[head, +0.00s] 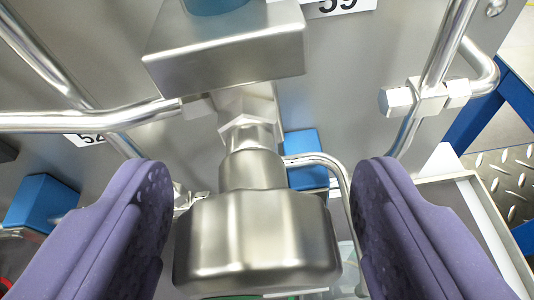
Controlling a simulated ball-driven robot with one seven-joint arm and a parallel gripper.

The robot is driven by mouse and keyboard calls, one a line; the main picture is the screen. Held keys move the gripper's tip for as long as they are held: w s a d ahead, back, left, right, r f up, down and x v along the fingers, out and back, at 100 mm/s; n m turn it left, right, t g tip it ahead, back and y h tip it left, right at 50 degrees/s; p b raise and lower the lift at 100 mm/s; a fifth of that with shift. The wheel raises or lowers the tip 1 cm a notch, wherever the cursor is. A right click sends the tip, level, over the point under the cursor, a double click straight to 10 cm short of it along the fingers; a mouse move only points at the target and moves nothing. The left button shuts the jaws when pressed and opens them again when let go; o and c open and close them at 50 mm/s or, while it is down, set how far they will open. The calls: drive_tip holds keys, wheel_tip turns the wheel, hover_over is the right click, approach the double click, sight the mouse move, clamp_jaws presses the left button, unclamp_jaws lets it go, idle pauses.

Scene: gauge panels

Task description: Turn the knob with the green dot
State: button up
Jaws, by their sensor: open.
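A large metal knob (257,240) with rounded lobes fills the lower middle of the head view. Its neck runs up into a hex fitting on the panel. My gripper (262,190) is open, with one purple padded finger on each side of the knob. Gaps show between both fingers and the knob, so neither finger appears to touch it. No green dot is clearly visible on the knob. A thin green sliver shows at its bottom edge, and I cannot tell what it belongs to. The knob's underside is hidden.
The steel panel (380,45) carries bent metal pipes (85,121), a metal block (225,50) above the knob, and labels "59" (338,5) and "52" (86,139). Blue blocks sit behind the knob (308,160) and at left (40,202). A tray-like ledge (480,205) lies right.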

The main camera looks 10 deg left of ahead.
drive_tip(key=shift+w, duration=0.2)
drive_tip(key=c, duration=1)
drive_tip(key=n+b, duration=0.1)
drive_tip(key=b, duration=0.3)
drive_tip(key=shift+a+f+h, duration=0.1)
drive_tip(key=shift+f+h, duration=0.25)
drive_tip(key=shift+h, duration=0.05)
drive_tip(key=shift+r+n+h+b, duration=0.1)
drive_tip(key=shift+n+h+b, duration=0.3)
drive_tip(key=shift+b, duration=0.85)
drive_tip(key=shift+r, duration=0.25)
drive_tip(key=o, duration=1)
